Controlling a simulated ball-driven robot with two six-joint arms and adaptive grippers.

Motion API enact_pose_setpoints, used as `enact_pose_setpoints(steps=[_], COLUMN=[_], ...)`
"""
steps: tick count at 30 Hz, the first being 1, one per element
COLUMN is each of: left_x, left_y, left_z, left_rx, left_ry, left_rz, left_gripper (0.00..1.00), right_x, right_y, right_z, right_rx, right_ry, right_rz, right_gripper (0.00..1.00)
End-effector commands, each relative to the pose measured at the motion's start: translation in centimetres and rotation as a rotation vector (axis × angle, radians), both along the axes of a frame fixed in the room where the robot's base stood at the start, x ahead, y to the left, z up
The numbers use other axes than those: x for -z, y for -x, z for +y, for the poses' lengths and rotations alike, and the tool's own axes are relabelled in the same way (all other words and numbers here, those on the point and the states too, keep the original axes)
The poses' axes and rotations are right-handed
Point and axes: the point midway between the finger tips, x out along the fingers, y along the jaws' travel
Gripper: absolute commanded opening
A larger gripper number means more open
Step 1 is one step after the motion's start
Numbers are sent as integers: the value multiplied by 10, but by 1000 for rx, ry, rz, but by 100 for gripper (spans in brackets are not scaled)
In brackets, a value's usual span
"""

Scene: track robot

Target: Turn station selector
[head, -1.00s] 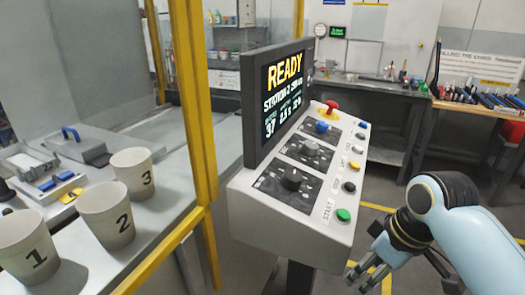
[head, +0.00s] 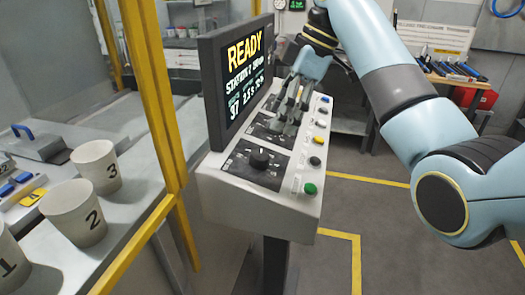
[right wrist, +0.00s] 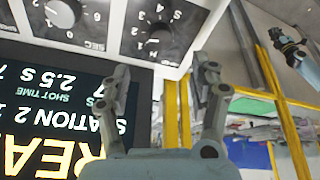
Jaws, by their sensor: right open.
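The control panel (head: 230,190) stands in the middle of the head view, with black knobs on its sloped top. The nearest black knob (head: 260,158) is uncovered; in the right wrist view a knob (right wrist: 155,40) has digits and an S around it, fitting the station selector. A second knob (right wrist: 62,12), marked SEC, is beside it. My right gripper (head: 284,124) is open and empty over the middle of the panel, beyond the nearest knob; it partly hides the middle dial. In the wrist view its open fingers (right wrist: 165,72) are apart from both knobs. My left gripper is not in view.
A screen (head: 245,75) reading READY and STATION 2 rises behind the knobs. A green START button (head: 310,188) and other buttons line the right edge. A yellow post (head: 160,100) stands left, beside numbered cups (head: 95,165). The floor at right is clear.

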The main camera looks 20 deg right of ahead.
Motion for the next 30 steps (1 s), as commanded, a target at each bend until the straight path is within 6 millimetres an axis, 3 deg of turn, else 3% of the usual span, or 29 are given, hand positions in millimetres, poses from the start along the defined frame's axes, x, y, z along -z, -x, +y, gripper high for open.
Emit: enact_pose_setpoints(steps=[3,15,27,30], left_x=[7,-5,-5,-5], left_y=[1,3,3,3], left_z=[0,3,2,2], left_rx=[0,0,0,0], left_ry=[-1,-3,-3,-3], left_rz=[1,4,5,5], left_gripper=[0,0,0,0], right_x=[22,83,92,92], right_y=[-1,-10,-11,-11], right_z=[9,33,36,36], right_rx=[-2,3,3,3], right_ry=[-3,-1,1,1], right_rz=[3,2,0,0], right_gripper=[62,62,62,49])
